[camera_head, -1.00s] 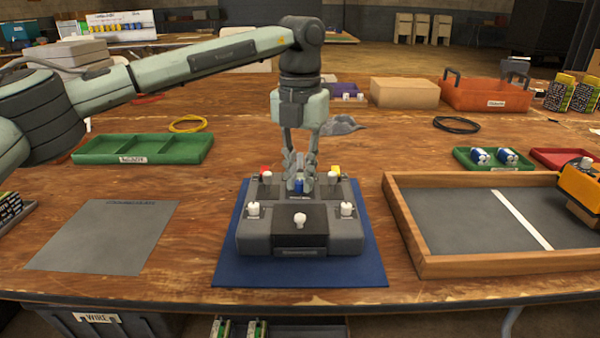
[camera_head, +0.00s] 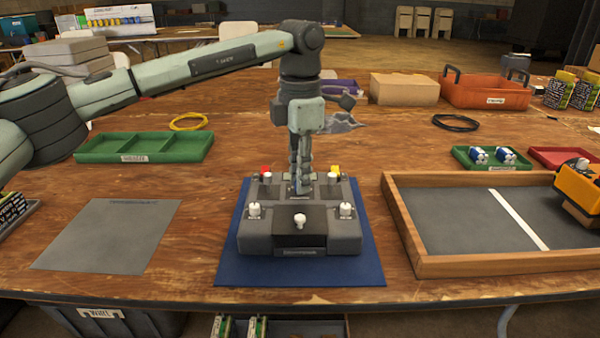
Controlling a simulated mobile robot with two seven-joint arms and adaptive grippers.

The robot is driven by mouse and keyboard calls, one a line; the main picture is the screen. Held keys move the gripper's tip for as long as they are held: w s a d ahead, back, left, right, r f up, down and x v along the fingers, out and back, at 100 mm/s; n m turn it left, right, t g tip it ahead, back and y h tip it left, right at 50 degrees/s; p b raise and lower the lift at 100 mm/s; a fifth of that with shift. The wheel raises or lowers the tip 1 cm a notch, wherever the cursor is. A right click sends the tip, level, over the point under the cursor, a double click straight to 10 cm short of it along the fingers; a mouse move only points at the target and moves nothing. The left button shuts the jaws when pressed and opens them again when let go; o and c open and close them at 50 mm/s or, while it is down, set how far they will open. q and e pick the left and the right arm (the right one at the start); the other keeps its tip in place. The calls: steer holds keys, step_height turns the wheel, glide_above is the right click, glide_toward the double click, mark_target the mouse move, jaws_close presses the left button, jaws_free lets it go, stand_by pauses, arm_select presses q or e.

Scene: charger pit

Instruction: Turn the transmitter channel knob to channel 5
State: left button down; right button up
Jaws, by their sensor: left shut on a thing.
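The transmitter (camera_head: 300,238) is a dark grey box lying on a blue mat (camera_head: 228,272) at the front middle of the table. It carries white-topped sticks or knobs, with a red part at its back left and a yellow part at its back right. My left gripper (camera_head: 300,186) points straight down at the back middle of the transmitter. Its fingers are shut on the channel knob, which they mostly hide. The knob's pointer and any channel marks cannot be read. My right gripper is not in view.
A wooden-framed tray (camera_head: 420,262) with a white line stands at the right, with a yellow-orange thing (camera_head: 582,190) in it. A green divided tray (camera_head: 145,147) and a grey sheet (camera_head: 108,235) lie at the left. An orange crate (camera_head: 487,93) stands behind.

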arm_select(q)
steer(key=shift+m, duration=0.5)
steer(key=c, duration=1.5)
jaws_free()
steer(key=shift+o, duration=0.2)
step_height(320, 180, up, 12)
